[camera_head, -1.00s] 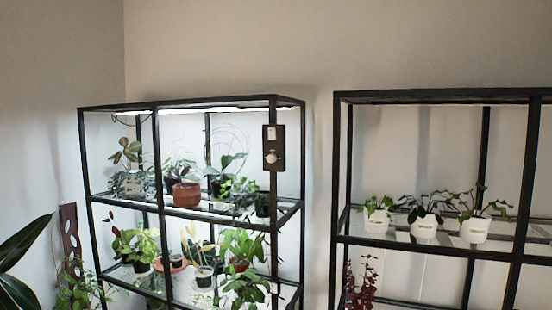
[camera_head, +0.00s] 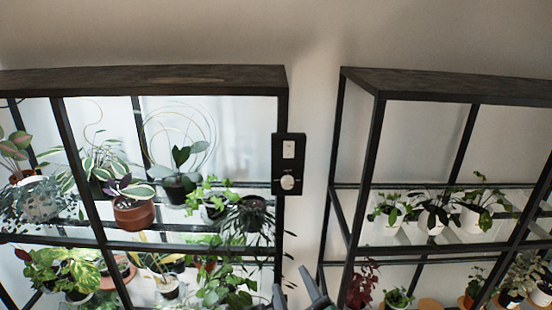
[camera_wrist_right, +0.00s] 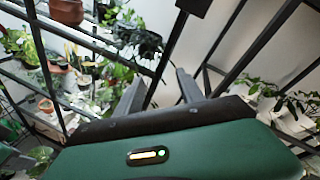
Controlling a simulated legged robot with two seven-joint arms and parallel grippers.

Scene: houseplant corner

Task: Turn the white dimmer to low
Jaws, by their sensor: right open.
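The white dimmer (camera_head: 288,182) is a round knob on the lower part of a black panel (camera_head: 287,205), which is fixed at the right front post of the left shelf. A white switch (camera_head: 289,149) sits above the knob on the same panel. My right gripper (camera_head: 296,292) shows at the bottom edge of the head view, below the panel and apart from it. Its two fingers are spread and empty. In the right wrist view the open fingers (camera_wrist_right: 160,92) point toward the shelf post. The knob is not visible there.
The left black shelf (camera_head: 150,78) holds several potted plants, including a terracotta pot (camera_head: 133,213) and a trailing dark plant (camera_head: 248,218) near the panel. The right shelf (camera_head: 450,88) holds white pots (camera_head: 431,222). An open gap lies between the shelves.

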